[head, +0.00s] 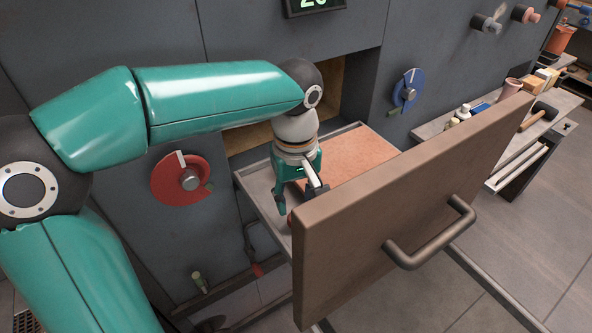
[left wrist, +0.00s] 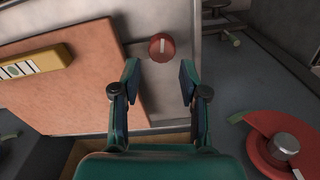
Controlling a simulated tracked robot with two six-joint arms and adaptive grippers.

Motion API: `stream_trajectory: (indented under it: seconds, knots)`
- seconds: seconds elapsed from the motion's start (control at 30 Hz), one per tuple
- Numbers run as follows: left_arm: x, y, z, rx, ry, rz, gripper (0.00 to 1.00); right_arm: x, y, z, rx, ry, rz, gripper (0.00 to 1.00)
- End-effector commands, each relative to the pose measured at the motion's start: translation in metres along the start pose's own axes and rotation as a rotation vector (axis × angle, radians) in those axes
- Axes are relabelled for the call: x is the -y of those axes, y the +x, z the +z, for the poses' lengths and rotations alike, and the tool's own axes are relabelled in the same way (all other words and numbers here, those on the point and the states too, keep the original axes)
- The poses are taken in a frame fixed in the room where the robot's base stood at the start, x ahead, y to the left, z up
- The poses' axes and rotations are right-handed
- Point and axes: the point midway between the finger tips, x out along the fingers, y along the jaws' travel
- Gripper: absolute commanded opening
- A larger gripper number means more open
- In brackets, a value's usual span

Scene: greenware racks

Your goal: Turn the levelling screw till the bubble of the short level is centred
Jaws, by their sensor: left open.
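The levelling screw (left wrist: 162,47) is a round red knob with a white mark, set in the grey metal margin of the tray beside the slab. A small red part of it shows in the head view (head: 290,218), partly hidden by the brown door. My left gripper (left wrist: 158,75) is open and empty, with the knob just beyond and between its fingertips, apart from them. In the head view the left gripper (head: 299,193) points down over the tray. My right gripper is out of view.
The slab (head: 352,165) lies on the grey tray (head: 262,190). A red dial (head: 175,185) and a blue dial (head: 405,90) sit on the dark wall. A bench (head: 430,130) holds small items.

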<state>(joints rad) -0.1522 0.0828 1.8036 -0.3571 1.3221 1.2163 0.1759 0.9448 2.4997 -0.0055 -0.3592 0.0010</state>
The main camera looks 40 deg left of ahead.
Motion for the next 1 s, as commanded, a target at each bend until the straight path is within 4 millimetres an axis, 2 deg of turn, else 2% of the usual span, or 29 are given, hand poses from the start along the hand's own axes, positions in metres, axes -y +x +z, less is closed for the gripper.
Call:
stream_trajectory:
  seconds: [0.03, 0.2, 0.4, 0.57, 1.0]
  knots:
    - [-0.001, -0.012, 0.0, -0.002, 0.001, 0.006, 0.44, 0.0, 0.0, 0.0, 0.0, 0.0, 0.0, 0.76]
    - [-0.002, -0.046, -0.001, -0.003, 0.0, 0.006, 0.44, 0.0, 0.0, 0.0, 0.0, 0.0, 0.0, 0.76]
    - [-0.002, -0.072, -0.001, -0.003, 0.0, 0.004, 0.44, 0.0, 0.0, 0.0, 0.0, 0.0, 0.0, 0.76]
    - [-0.001, -0.079, -0.001, -0.002, 0.001, 0.002, 0.44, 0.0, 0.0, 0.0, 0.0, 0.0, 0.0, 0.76]
    - [-0.001, -0.079, -0.001, -0.002, 0.0, 0.002, 0.44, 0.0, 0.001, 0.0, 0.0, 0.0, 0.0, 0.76]
